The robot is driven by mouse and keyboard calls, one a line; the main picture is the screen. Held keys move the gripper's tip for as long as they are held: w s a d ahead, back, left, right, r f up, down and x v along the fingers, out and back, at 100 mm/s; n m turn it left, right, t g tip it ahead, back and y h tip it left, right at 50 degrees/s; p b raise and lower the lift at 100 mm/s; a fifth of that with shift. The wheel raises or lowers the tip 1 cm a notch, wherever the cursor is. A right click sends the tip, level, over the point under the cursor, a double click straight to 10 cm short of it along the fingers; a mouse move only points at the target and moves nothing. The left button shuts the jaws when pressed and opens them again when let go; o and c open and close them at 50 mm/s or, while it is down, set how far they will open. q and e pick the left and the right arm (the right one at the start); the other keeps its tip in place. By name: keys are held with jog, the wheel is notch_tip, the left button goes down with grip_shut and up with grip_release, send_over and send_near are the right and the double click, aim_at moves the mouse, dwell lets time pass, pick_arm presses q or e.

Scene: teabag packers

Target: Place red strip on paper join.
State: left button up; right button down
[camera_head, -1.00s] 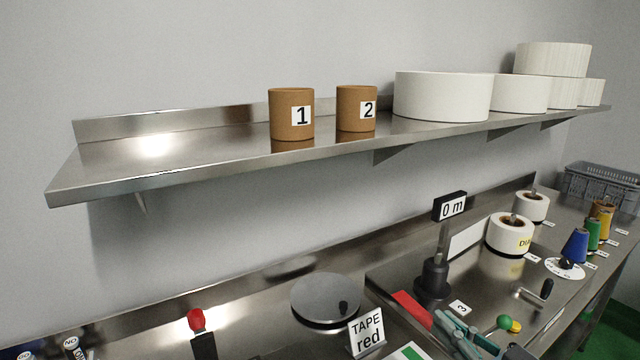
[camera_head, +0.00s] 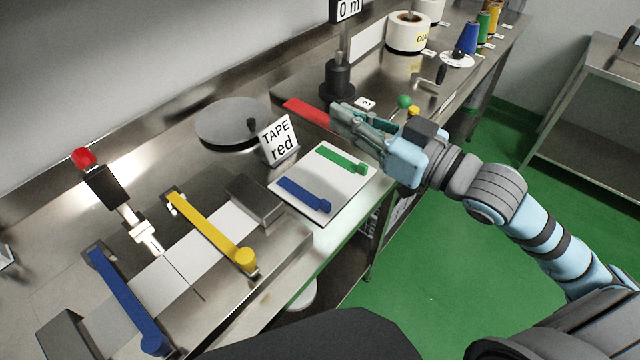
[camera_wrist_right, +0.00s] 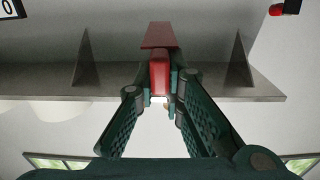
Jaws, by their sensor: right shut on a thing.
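The red strip (camera_head: 306,112) is held by its near end in my right gripper (camera_head: 338,116), with its free end pointing left. The strip also shows in the right wrist view (camera_wrist_right: 158,38), gripped between the fingertips. White paper (camera_head: 228,221) lies across a steel block at lower left. A thin dark line across the paper (camera_head: 183,275), between the yellow clamp bar (camera_head: 208,228) and the blue clamp bar (camera_head: 126,300), looks like the join. The right gripper is well to the right of and beyond it. My left gripper is not in view.
A white board (camera_head: 330,162) with a green and a blue strip lies between gripper and block. The "TAPE red" sign (camera_head: 279,140) stands beside a round disc (camera_head: 232,124). A red-knobbed lever (camera_head: 104,186) stands behind the paper. A black post (camera_head: 338,78) is close behind the gripper.

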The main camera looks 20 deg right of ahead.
jog(key=w+d+b, duration=0.2)
jog(key=w+b, duration=0.3)
jog(key=b, duration=0.1)
send_over(343, 190)
notch_tip(343, 190, down, 4)
notch_tip(343, 190, down, 19)
jog(key=b, duration=0.7)
jog(key=shift+w+b, duration=0.1)
jog(key=shift+b, duration=0.3)
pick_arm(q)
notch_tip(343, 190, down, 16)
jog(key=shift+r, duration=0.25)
